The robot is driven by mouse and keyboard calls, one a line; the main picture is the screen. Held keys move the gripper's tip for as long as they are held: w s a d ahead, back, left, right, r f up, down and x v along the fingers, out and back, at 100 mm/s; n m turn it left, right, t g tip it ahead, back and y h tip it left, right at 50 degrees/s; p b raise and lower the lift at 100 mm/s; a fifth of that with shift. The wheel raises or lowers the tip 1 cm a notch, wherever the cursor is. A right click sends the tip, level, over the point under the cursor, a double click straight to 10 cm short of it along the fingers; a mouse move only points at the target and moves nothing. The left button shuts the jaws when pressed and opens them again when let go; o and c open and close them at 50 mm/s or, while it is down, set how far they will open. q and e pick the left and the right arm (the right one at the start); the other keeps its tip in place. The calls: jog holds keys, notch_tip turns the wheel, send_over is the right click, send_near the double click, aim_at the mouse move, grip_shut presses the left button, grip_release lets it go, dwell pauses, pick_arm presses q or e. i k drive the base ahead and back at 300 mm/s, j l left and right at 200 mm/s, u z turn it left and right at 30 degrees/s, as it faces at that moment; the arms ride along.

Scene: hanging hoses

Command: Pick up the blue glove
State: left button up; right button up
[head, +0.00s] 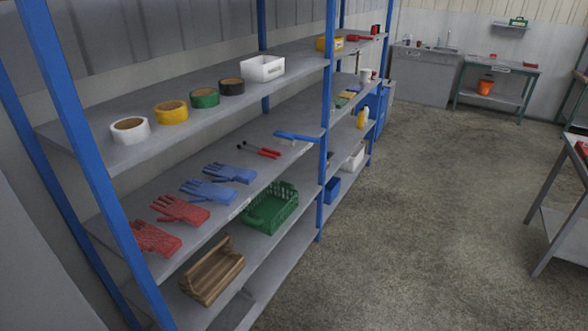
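Two blue gloves lie flat side by side on the middle shelf (275,176) of the blue-framed rack. The farther blue glove (230,173) is behind and right of the nearer blue glove (208,191). Two red gloves lie on the same shelf to the left: one red glove (180,210) beside the blue pair and another red glove (156,238) nearer the rack's left post. No gripper shows in the head view, so neither hand's state can be seen.
Tape rolls (171,112) and a white bin (262,69) stand on the shelf above. Red-handled pliers (261,152) and a blue brush (296,137) lie right of the gloves. A green basket (270,207) and wooden caddy (212,270) sit below. The floor (420,230) right of the rack is clear.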

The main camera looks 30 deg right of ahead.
aim_at(223, 173)
jog(key=z, duration=0.35)
jog(key=u, duration=0.3)
jog(key=i+l+u, duration=0.3)
jog(key=u, duration=0.15)
jog(key=i+l+u, duration=0.2)
jog(key=l+u, duration=0.25)
